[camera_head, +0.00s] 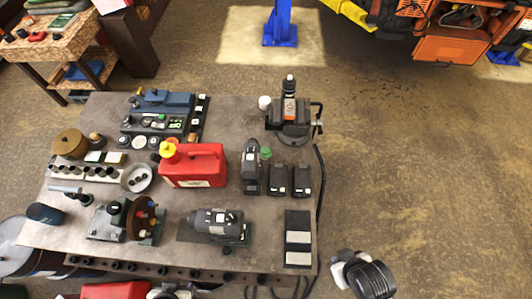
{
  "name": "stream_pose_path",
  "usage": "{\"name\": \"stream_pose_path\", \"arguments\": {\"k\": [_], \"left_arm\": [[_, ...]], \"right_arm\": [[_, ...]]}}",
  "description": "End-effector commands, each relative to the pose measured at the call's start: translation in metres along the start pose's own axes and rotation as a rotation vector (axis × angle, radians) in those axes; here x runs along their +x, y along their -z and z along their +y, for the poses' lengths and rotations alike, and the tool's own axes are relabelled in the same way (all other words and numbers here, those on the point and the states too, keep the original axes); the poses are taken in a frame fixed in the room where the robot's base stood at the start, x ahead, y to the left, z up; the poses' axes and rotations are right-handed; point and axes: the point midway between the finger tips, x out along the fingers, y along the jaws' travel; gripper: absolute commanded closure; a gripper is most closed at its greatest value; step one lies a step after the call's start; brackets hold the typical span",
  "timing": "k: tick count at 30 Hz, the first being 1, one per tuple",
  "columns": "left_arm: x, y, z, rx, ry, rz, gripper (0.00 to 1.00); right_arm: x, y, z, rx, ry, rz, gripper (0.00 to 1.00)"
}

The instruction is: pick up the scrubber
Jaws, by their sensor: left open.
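I cannot tell for sure which tool is the scrubber. A dark grey hand tool (215,222) lies at the front middle of the workbench (270,220), and another dark power tool (250,165) stands right of the red can. My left gripper (172,292) shows only in part at the bottom edge, below the bench front, and is open; its fingertips are not clear. My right gripper (365,278) is a dark and white shape off the bench's front right corner. Its jaws cannot be made out. Neither visibly touches a tool.
The bench is crowded. A red can (192,165), two black batteries (290,181), a vise (293,125) and a mounted machine (125,220) stand on it. Sharpening stones (298,240) lie at front right. Open floor (430,190) extends to the right.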

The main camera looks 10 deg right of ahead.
Motion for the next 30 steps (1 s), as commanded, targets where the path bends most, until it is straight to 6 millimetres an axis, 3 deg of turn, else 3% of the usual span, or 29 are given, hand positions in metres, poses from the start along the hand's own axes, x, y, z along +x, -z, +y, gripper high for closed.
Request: {"name": "stream_pose_path", "arguments": {"k": [2,23,30], "left_arm": [[0.0000,0.0002,0.0007,-0.002,-0.002,0.000,0.57],[0.0001,-0.0008,-0.0032,0.011,0.008,-0.002,0.57],[0.0001,-0.0008,-0.0031,0.010,0.008,-0.002,0.57]], "right_arm": [[0.0000,-0.0001,0.0000,0.000,0.000,0.000,0.75],[0.0000,-0.0001,0.0000,0.000,0.000,0.000,0.08],[-0.0002,0.0012,-0.0010,0.005,0.003,0.003,0.08]]}}
